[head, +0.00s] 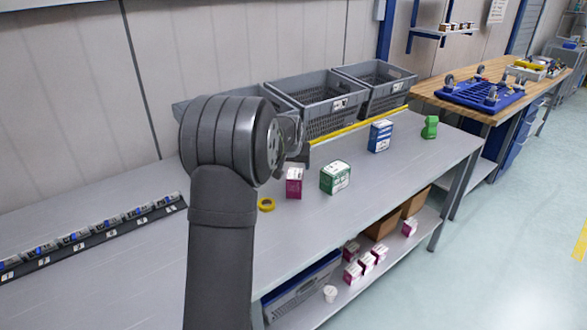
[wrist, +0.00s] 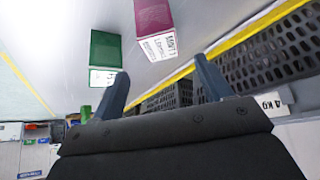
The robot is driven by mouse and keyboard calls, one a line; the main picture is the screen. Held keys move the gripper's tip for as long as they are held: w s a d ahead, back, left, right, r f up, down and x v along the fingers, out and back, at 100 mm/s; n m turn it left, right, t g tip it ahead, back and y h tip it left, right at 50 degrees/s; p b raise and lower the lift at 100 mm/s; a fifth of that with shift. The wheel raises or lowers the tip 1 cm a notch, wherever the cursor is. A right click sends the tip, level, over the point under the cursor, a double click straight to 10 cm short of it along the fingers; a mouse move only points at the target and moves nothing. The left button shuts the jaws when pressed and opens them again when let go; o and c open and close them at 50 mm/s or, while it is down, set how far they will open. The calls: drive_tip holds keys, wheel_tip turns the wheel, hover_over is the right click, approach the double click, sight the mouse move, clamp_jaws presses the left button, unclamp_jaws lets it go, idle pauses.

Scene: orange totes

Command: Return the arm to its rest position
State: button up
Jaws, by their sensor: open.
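My arm rises in front of the grey table in the head view, and its large dark joint hides most of my gripper there. In the wrist view my gripper (wrist: 161,88) shows two fingers spread apart with nothing between them. A magenta and white box (wrist: 152,30) and a green and white box (wrist: 104,55) stand beyond the fingertips, apart from them. In the head view the magenta box (head: 294,181) stands just right of my arm, and the green box (head: 335,177) stands to its right.
Grey crates (head: 331,103) line the table's back behind a yellow strip (head: 360,125). A blue box (head: 380,136), a green object (head: 430,127) and a yellow tape roll (head: 266,204) are on the table. A black rack (head: 95,238) lies at left. The front right tabletop is clear.

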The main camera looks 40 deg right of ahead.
sight(295, 172)
drive_tip(key=shift+a+r, duration=0.1)
drive_tip(key=shift+r, duration=0.05)
drive_tip(key=x, duration=1.2)
drive_tip(key=shift+s, duration=0.1)
drive_tip(key=shift+r, duration=1.2)
drive_tip(key=shift+f, duration=0.15)
